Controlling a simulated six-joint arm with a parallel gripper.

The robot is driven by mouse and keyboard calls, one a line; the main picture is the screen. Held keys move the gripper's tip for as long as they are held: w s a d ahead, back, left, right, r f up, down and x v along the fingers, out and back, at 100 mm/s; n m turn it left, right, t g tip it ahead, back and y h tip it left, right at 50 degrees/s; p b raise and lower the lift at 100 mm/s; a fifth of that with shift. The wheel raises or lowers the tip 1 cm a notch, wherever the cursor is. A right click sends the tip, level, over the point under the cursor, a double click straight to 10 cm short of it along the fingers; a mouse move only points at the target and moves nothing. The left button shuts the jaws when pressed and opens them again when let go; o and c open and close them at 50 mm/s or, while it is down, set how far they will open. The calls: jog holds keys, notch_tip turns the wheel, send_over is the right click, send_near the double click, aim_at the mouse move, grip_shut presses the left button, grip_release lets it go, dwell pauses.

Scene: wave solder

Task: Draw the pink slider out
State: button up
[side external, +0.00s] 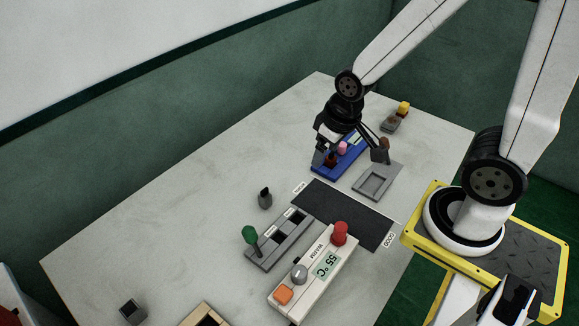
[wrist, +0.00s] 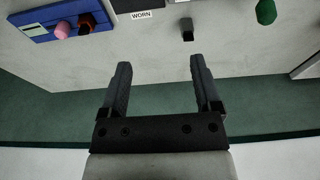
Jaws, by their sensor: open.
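The pink slider (side external: 343,147) is a small pink knob on the blue panel (side external: 325,172), at the back of the table in the side view. In the wrist view the pink slider (wrist: 62,30) shows at the upper left on the blue panel (wrist: 40,16), beside a dark red knob (wrist: 86,23). My gripper (wrist: 158,68) is open, with nothing between its fingers. In the side view my gripper (side external: 321,154) hangs over or close to the blue panel and hides part of it. The slider lies outside the fingers in the wrist view.
A grey tray (side external: 391,178) lies right of the panel. A dark mat (side external: 346,212) labelled WORN and GOOD lies in front. Nearer stand a white 55 °C box (side external: 318,277) and a grey block with a green knob (side external: 249,234).

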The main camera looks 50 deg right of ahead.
jog(key=shift+w+d+f, duration=0.1)
jog(key=shift+w, duration=0.05)
jog(key=c, duration=1)
jog(key=shift+w+d+f+n, duration=0.1)
jog(key=shift+f+n, duration=0.05)
jog(key=shift+n, duration=0.25)
grip_shut()
jog(key=w+d+f+n+g+h, duration=0.5)
jog(key=w+d+f+n+h, duration=0.3)
jog(key=w+d+f+n, duration=0.2)
jog(key=d+n, duration=0.2)
jog(key=n, duration=0.2)
jog(key=shift+h, duration=0.3)
